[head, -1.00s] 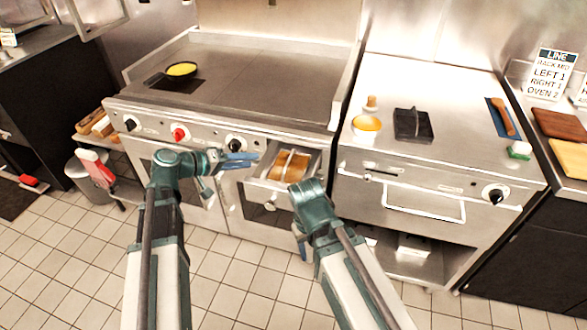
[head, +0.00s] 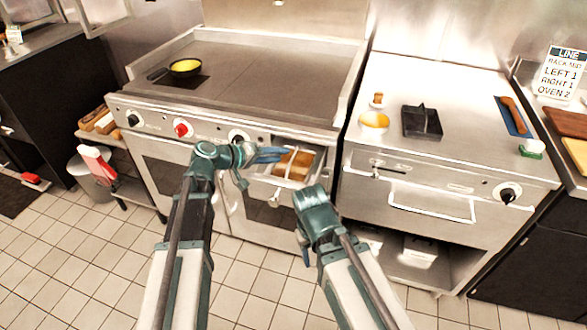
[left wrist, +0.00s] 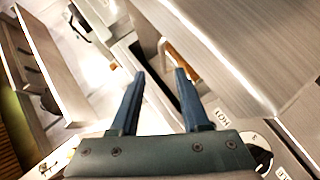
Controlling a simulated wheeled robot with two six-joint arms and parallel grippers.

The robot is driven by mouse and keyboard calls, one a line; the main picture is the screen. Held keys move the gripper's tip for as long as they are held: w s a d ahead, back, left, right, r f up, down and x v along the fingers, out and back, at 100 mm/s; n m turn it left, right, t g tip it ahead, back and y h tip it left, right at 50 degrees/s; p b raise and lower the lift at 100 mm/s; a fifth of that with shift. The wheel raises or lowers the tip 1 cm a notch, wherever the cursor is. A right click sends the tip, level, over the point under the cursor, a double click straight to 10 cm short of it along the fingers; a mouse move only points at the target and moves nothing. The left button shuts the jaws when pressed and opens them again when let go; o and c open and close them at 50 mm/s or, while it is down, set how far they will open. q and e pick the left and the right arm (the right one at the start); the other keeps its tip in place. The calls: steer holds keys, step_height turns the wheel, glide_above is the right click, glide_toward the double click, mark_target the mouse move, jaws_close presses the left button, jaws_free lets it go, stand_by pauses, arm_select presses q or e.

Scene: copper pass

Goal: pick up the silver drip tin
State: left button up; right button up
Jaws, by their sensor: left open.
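The silver drip tin (head: 304,176) sits in the pulled-out drawer below the griddle front in the head view. A pale bar crosses over it, and brown contents show inside. My left gripper (head: 272,155) is open at the tin's left side, its blue fingers reaching toward the bar and hiding part of the tin. In the left wrist view, the open fingers (left wrist: 160,95) have a silver edge and an orange-brown strip just beyond them. I cannot tell whether they touch the tin. My right gripper (head: 305,255) hangs low in front of the stove, its fingers mostly hidden by its arm.
The griddle (head: 265,75) holds a small pan of yellow food (head: 186,66). On the right counter stand an orange-yellow bowl (head: 373,121) and a dark press (head: 421,122). A control knob (head: 238,136) is just above my left gripper. The tiled floor in front is open.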

mark_target(287, 157)
arm_select(q)
steer(key=b+x, duration=0.1)
steer(key=x, duration=0.3)
steer(key=shift+a+f+b, duration=0.15)
steer(key=shift+f+b, duration=0.25)
steer(key=shift+f, duration=0.05)
steer(key=shift+w, duration=0.1)
jaws_close()
stand_by(0.8)
